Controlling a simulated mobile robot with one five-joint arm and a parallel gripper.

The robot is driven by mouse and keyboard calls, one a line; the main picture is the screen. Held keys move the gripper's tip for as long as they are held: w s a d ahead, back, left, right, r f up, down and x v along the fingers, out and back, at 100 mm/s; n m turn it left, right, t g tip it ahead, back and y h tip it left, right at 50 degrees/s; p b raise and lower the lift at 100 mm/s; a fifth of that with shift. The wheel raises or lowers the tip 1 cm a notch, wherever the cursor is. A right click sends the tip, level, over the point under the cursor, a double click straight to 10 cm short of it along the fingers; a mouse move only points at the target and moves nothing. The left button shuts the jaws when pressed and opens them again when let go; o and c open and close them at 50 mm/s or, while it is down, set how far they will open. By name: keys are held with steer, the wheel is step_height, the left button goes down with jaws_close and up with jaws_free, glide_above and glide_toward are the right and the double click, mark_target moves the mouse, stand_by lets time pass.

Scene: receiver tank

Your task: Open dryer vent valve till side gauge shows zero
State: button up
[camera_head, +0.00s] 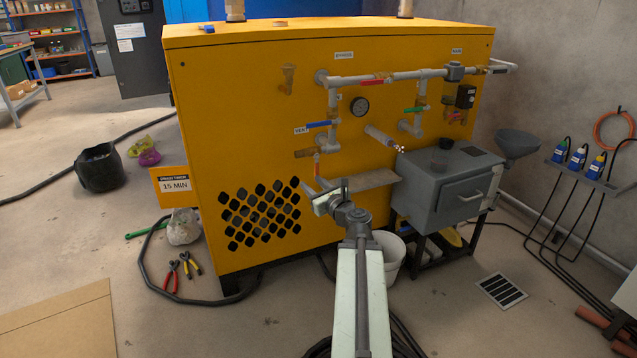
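The yellow dryer cabinet (240,110) carries grey pipework on its front. A blue lever (319,124) sits on the left branch, beside a small label (301,130) that seems to begin "VEN". The lever lies nearly level. A round dark-faced side gauge (359,107) is to its right; its needle is too small to read. My gripper (332,184) is in front of the cabinet, below the blue lever and apart from it. Its two fingers look spread, with nothing visible between them.
Other levers are near: a red one (375,81) under the BYPASS label, a green one (414,109), and a small red one (317,163) just above my gripper. A grey box (450,187) stands at right. A bucket (393,257) is beside my arm. Pliers (172,276) lie on the floor.

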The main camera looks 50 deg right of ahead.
mark_target(317, 171)
steer(key=s+d+m+h, duration=0.2)
steer(key=s+d+m, duration=0.1)
steer(key=d, duration=0.1)
steer(key=x, duration=0.8)
steer(key=shift+w+a+r, duration=0.1)
steer(key=shift+a+r, duration=0.2)
steer(key=shift+a, duration=0.05)
jaws_close()
stand_by(0.7)
